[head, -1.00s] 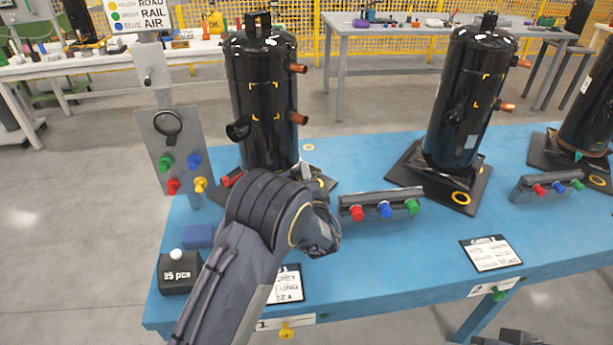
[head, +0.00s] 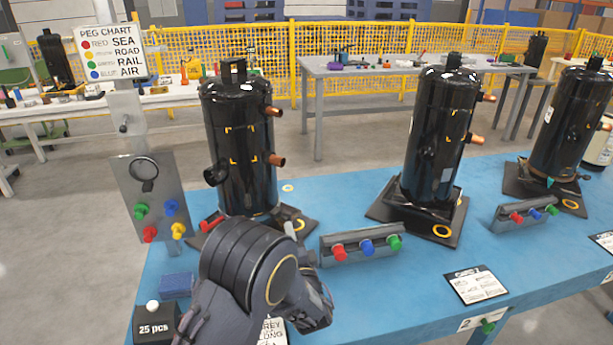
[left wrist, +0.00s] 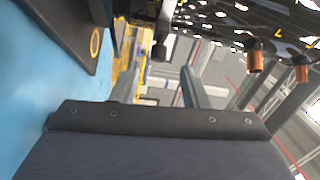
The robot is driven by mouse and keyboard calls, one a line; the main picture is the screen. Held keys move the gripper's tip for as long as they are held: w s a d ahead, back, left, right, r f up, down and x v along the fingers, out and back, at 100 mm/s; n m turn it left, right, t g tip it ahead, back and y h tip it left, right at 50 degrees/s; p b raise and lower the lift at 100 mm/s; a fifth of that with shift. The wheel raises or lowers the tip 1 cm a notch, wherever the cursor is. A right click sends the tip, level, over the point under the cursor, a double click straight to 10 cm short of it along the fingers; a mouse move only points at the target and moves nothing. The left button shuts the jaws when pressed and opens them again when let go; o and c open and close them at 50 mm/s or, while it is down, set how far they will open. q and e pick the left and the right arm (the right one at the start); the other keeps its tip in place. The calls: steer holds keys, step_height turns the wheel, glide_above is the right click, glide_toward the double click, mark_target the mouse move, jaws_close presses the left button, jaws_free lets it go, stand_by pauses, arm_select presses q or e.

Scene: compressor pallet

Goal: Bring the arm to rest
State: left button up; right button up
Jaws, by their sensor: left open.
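My left arm reaches in from the bottom of the head view, its dark wrist (head: 245,265) bent in front of the nearest black compressor (head: 240,150). The fingers are mostly hidden there. In the left wrist view my left gripper (left wrist: 158,85) shows two grey fingers spread apart with nothing held between them. The gripper is over the blue table (head: 365,300), near the compressor's base. My right gripper is not in view.
Two more black compressors (head: 437,140) (head: 572,125) stand to the right. A grey peg rail (head: 360,243) lies close right of my wrist. A peg board (head: 150,200), blue block (head: 176,285) and black 25 pcs box (head: 155,325) are at left. Blue table lies clear between the rails.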

arm_select(q)
steer(key=s+a+r+n+g+y+p, duration=0.1)
steer(key=s+a+r+n+g+y, duration=0.25)
steer(key=a, duration=0.45)
steer(key=s+a+r+n+g+y+p, duration=0.2)
steer(key=a+r+n+g, duration=0.15)
steer(key=a, duration=0.45)
steer(key=s+a+n+g+h+p, duration=0.1)
steer(key=s+a+n+g+p, duration=0.15)
steer(key=s+a+g, duration=0.6)
steer(key=s+r+n+h+p, duration=0.1)
steer(key=s+r+n+h, duration=0.2)
steer(key=s, duration=0.8)
steer(key=s+d+r+n+t+h+p, duration=0.2)
steer(key=s+d+r+h, duration=0.5)
steer(key=s+d+h, duration=0.4)
steer(key=shift+s+d+t+p, duration=0.4)
steer(key=shift+s+p, duration=0.4)
steer(key=shift+p, duration=0.45)
